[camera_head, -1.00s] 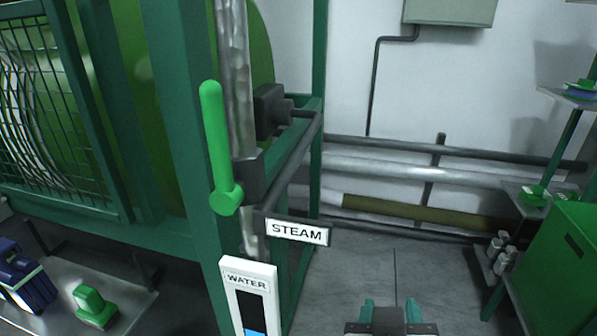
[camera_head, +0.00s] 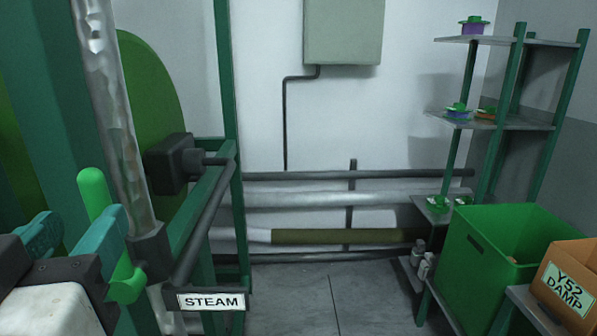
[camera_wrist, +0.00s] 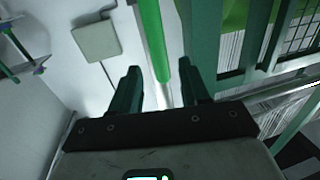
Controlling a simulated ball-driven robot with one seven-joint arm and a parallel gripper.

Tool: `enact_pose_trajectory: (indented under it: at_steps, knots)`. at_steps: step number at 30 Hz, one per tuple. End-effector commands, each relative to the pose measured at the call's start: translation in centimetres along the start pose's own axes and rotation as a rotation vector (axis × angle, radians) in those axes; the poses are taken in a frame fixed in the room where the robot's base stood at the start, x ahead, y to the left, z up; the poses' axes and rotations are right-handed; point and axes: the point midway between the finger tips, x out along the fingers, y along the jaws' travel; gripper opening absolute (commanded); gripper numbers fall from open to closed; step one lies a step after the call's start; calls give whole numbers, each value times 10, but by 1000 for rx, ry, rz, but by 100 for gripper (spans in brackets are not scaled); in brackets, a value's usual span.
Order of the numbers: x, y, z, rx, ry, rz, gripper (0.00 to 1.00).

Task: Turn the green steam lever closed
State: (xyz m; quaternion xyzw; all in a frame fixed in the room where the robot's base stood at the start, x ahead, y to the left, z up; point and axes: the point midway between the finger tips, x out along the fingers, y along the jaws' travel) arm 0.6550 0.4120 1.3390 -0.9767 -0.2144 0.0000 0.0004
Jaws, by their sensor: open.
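The green steam lever (camera_head: 92,188) stands nearly upright, its top leaning slightly left, on the pipe valve at the left of the head view. Its lower end shows above the STEAM sign (camera_head: 211,302). My gripper (camera_head: 78,225) is open at the lower left, and its teal fingers hide the lever's middle. In the wrist view the bright green lever (camera_wrist: 152,38) runs down into the gap between the spread fingers of my gripper (camera_wrist: 160,70). I cannot tell whether either finger touches it.
A grey pipe (camera_head: 112,110) rises behind the lever, beside the green machine frame (camera_head: 228,90). A dark valve body (camera_head: 170,162) sticks out to its right. Shelves (camera_head: 500,122), a green bin (camera_head: 500,255) and an orange box (camera_head: 568,285) stand at the right. The middle floor is clear.

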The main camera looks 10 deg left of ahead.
Motion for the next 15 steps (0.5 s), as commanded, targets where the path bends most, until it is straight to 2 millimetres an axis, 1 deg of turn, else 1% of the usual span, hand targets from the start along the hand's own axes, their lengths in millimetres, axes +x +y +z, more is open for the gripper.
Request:
enact_pose_trajectory:
  at_steps: [1, 6, 10, 15]
  knots:
    - [10, 0, -2, -2, -2, 2, 46]
    - [35, 0, -1, -2, -1, 1, 46]
    - [47, 0, 0, -2, -1, 0, 46]
    - [52, 0, 0, -1, 0, -1, 46]
